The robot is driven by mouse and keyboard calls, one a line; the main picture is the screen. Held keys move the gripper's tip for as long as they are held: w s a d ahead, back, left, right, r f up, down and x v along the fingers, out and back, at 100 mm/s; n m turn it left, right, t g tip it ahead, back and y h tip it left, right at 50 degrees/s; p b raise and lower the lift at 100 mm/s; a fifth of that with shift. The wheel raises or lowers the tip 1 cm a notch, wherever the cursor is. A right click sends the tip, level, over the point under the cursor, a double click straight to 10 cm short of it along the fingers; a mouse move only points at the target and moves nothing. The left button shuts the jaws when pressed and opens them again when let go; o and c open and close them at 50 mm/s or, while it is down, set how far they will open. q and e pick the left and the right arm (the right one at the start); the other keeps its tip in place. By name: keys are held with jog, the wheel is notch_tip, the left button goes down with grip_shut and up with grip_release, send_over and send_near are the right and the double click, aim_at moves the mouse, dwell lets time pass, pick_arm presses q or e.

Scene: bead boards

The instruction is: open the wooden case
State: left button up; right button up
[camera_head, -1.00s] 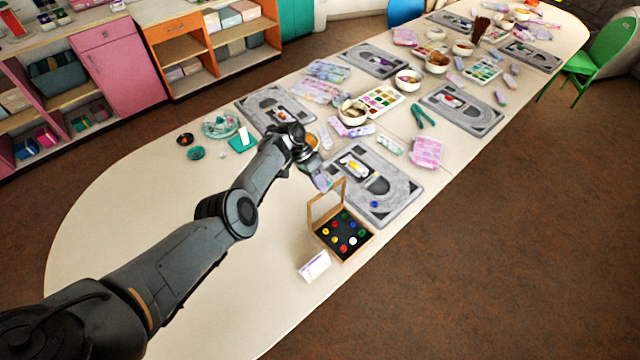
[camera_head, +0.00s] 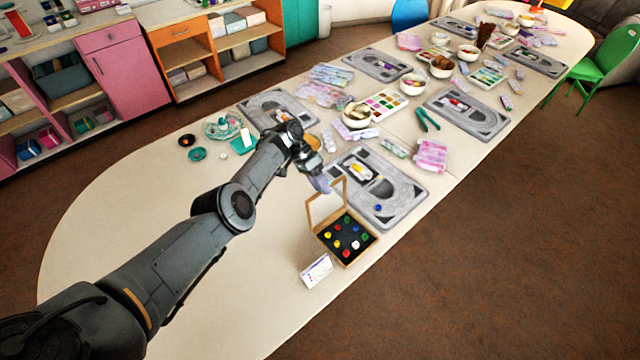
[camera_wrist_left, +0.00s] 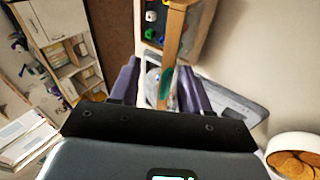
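The wooden case (camera_head: 346,261) stands near the table's front edge. Its wood-framed lid (camera_head: 310,213) stands raised, roughly upright, with a see-through pane. Several coloured beads lie on the dark bed inside. My left gripper (camera_head: 319,181) is at the top of the lid, on its far side. In the left wrist view, the gripper's two purple-grey fingers (camera_wrist_left: 160,90) are apart, with the lid's wooden edge (camera_wrist_left: 174,45) running between them. I cannot tell whether they touch it. The case's beads show at the top of that view. My right gripper is not in view.
A grey board (camera_head: 408,207) lies just behind the case. A small white card (camera_head: 316,271) stands in front of it. Bowls, trays and more boards fill the far table. The table's left end is mostly clear, apart from small dishes (camera_head: 197,154).

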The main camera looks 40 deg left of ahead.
pick_arm(q)
jog(key=shift+a+r, duration=0.1)
jog(key=p+v, duration=0.1)
jog(key=v, duration=0.9)
jog(key=shift+a+r, duration=0.2)
jog(key=shift+r, duration=0.15)
